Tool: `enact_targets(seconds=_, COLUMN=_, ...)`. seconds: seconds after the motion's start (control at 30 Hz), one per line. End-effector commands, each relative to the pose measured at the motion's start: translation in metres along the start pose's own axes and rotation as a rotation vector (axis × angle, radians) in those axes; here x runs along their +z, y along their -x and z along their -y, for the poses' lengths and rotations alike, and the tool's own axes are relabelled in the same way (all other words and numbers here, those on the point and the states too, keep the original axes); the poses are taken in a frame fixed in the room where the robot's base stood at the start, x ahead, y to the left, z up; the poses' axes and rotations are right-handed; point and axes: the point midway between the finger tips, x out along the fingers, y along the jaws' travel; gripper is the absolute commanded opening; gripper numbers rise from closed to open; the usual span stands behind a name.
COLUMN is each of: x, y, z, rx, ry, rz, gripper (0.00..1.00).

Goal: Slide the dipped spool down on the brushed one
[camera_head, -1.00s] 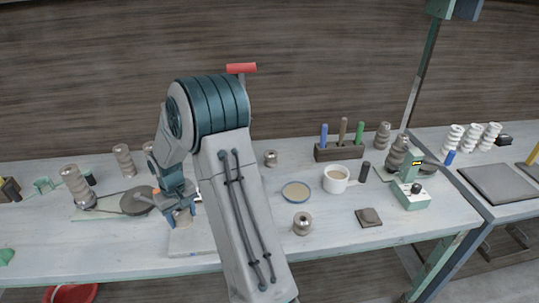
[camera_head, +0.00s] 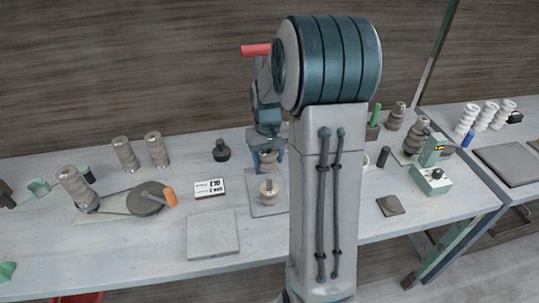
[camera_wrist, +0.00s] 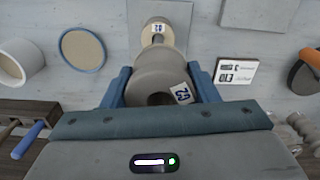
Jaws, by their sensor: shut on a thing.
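My gripper (camera_head: 267,163) is shut on a grey-brown spool, apparently the dipped one (camera_head: 268,157). In the wrist view this spool (camera_wrist: 160,68) sits between the blue fingers and bears a white tag with dark marks. A paler spool, apparently the brushed one (camera_head: 268,196), stands upright on a grey pad (camera_head: 254,207), with a thin upright piece at its top.
A bare grey slab (camera_head: 212,234) lies front left of the pad. A small printed sign (camera_head: 209,188) stands left of it. A dark knob-like piece (camera_head: 221,152) is behind. A wheel device (camera_head: 148,200) is farther left. In the wrist view a cup (camera_wrist: 20,62) and round dish (camera_wrist: 75,48) are nearby.

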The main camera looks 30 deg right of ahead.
Motion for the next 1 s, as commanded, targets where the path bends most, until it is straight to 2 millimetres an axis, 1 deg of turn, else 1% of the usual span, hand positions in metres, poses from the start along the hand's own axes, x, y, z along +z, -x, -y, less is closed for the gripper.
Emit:
enact_targets(seconds=0.07, x=0.002, y=0.001, z=-0.002, rx=-0.002, ry=-0.006, rz=0.000, gripper=0.24)
enact_targets(seconds=0.27, x=0.002, y=-0.009, z=-0.003, rx=-0.002, ry=-0.006, rz=0.000, gripper=0.24)
enact_targets(seconds=0.7, x=0.001, y=-0.046, z=-0.002, rx=-0.001, ry=-0.004, rz=-0.001, gripper=0.24)
enact_targets(seconds=0.83, x=0.001, y=-0.050, z=-0.002, rx=-0.001, ry=-0.004, rz=-0.001, gripper=0.24)
enact_targets(seconds=1.0, x=0.001, y=-0.049, z=-0.002, rx=-0.001, ry=-0.004, rz=-0.002, gripper=0.24)
